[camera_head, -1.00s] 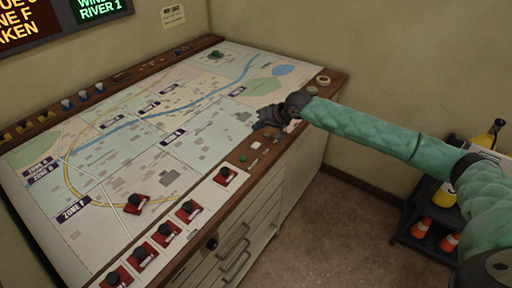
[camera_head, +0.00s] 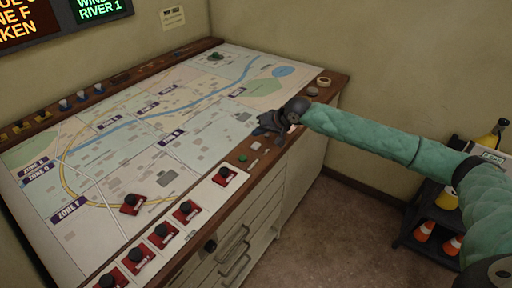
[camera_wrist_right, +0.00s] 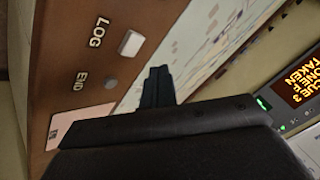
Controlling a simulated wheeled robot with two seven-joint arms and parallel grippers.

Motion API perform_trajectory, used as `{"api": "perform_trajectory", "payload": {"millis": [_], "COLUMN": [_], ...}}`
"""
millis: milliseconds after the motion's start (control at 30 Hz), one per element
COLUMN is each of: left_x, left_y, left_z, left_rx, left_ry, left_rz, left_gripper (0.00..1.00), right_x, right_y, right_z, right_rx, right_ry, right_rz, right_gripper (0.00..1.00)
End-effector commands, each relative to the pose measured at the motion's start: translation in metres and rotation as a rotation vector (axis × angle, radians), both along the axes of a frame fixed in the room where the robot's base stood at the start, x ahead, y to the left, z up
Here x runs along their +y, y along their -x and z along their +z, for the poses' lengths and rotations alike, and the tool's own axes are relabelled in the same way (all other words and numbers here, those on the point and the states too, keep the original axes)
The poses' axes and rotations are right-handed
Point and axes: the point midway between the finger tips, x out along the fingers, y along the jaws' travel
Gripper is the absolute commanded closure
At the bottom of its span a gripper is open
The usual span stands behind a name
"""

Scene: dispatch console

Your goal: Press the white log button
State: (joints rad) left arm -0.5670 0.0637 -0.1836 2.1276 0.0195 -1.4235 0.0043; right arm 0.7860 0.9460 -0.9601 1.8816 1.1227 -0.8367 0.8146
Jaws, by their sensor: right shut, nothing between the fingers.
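The white log button (camera_wrist_right: 131,43) shows in the right wrist view as a raised white block beside the printed word LOG on a brown wooden rim. My right gripper (camera_wrist_right: 157,85) is shut and empty, and its fingertips are apart from the button in that picture, below and to its right. In the head view my right gripper (camera_head: 264,124) is over the right edge of the map desk. My left gripper is not in view.
A green button (camera_head: 243,158) sits on the desk rim (camera_head: 262,182). Several red blocks with black knobs, one a red block (camera_head: 224,176), stand along the map's near side. A dark trolley (camera_head: 425,228) is at right.

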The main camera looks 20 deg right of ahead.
Motion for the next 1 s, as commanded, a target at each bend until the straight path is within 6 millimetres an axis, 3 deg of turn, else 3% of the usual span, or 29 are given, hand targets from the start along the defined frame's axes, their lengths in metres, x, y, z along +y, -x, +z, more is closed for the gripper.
{"api": "perform_trajectory", "payload": {"millis": [333, 1000], "left_x": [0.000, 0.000], "left_y": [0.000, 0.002], "left_z": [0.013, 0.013], "left_rx": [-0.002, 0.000], "left_ry": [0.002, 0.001], "left_rz": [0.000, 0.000], "left_gripper": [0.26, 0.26], "right_x": [0.000, 0.000], "right_y": [0.000, 0.000], "right_z": [-0.026, -0.028], "right_rx": [0.000, 0.000], "right_ry": [-0.001, 0.000], "right_rz": [-0.001, 0.000], "right_gripper": [1.00, 1.00]}}
